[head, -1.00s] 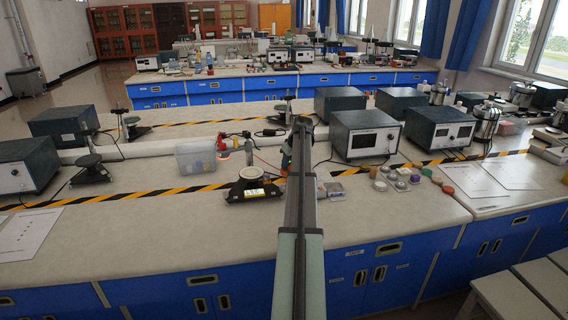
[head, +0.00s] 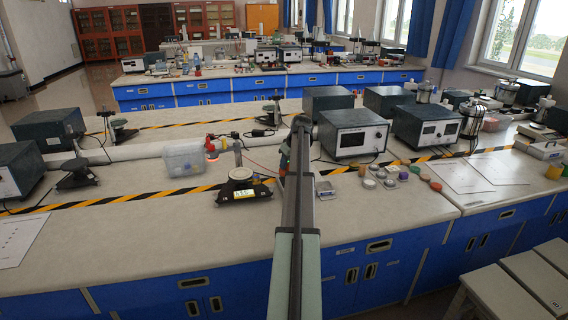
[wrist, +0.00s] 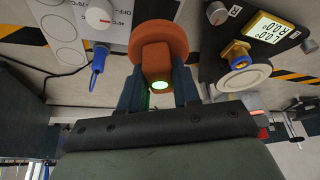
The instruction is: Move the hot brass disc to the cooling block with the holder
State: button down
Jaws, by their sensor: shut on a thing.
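In the wrist view my gripper (wrist: 160,88) is shut on an orange-brown piece (wrist: 158,48) with a wide rounded head, which looks like the holder. A green glow shows at its near end. No brass disc can be made out in its head. In the head view my gripper is mostly hidden at the far end of my arm. A black stand with a pale round top (head: 240,175) and a lit yellow display is left of it. In the wrist view, a black unit (wrist: 258,95) carries a pale disc, a brass fitting and a lit display. I cannot tell which thing is the cooling block.
A clear plastic box (head: 184,160) and a red-topped item (head: 211,150) stand left of the stand. Grey instrument boxes (head: 352,135) stand right of my arm. Small round pieces (head: 390,174) and a small tray (head: 324,189) lie before them.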

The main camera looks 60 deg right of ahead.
jog(key=shift+s+d, duration=0.55)
jog(key=shift+s, duration=0.4)
jog(key=shift+s+d, duration=0.55)
jog(key=shift+s, duration=0.35)
jog(key=s+d, duration=0.3)
jog(key=s, duration=0.2)
jog(key=shift+s+d, duration=0.1)
jog(key=shift+s, duration=0.1)
jog(key=shift+s+d, duration=0.45)
jog(key=shift+s, duration=0.35)
jog(key=shift+s+d, duration=0.45)
jog(key=shift+s, duration=0.3)
jog(key=shift+s+d, duration=0.45)
jog(key=shift+s, duration=0.35)
jog(key=shift+f, duration=2.4)
jog(key=shift+f, duration=0.7)
